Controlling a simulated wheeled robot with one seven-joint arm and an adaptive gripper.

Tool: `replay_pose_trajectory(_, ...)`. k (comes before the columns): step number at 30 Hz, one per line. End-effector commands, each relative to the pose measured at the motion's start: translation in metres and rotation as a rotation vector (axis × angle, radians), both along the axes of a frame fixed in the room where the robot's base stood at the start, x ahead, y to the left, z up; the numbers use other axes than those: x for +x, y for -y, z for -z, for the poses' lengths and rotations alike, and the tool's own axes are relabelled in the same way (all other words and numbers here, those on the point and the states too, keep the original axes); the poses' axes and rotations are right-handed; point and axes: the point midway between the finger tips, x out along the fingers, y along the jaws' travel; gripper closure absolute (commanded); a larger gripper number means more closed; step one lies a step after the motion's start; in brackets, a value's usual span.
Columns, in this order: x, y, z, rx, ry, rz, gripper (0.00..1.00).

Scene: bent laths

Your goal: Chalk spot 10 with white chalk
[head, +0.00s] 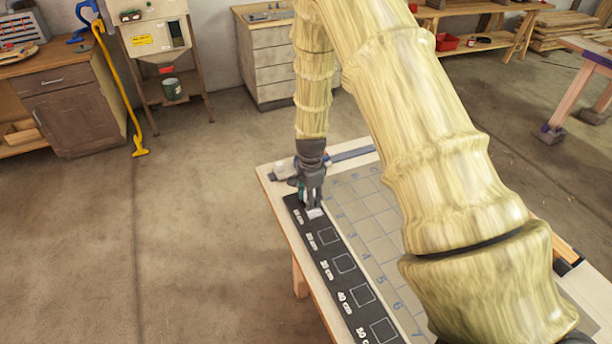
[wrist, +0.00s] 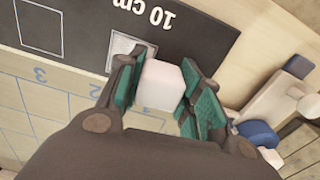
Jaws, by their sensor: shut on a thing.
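My gripper (head: 313,196) points down over the far end of the black strip (head: 333,265). In the wrist view its green-padded fingers are shut on a white chalk block (wrist: 161,85). Spot 10 is the outlined square (wrist: 124,47) beside the "10 cm" label (wrist: 146,14). Its inside looks pale grey, lighter than the dark neighbouring square (wrist: 40,27). The chalk overlaps the near corner of spot 10 in the wrist view; I cannot tell whether it touches the strip. In the head view the gripper partly hides this spot.
More outlined squares, including the 50 cm one (head: 384,331), run along the strip. A grey numbered grid (head: 372,205) lies beside it. A blue and white tool (wrist: 262,135) lies close by on the wooden tabletop (wrist: 262,45). My arm covers much of the table's right side.

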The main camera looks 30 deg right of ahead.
Motion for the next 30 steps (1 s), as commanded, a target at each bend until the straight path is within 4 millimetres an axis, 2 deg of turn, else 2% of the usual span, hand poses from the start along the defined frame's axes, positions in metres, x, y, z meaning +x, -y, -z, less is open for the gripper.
replay_pose_trajectory(1,0.001,0.0,-0.02,-0.001,0.004,0.0,1.0)
replay_pose_trajectory(2,0.001,0.0,-0.026,-0.001,0.004,-0.001,1.0)
replay_pose_trajectory(18,-0.001,0.002,-0.072,-0.001,0.0,0.003,1.0)
replay_pose_trajectory(23,-0.001,0.002,-0.079,-0.001,0.0,0.004,1.0)
replay_pose_trajectory(30,-0.001,0.002,-0.079,-0.001,0.0,0.004,1.0)
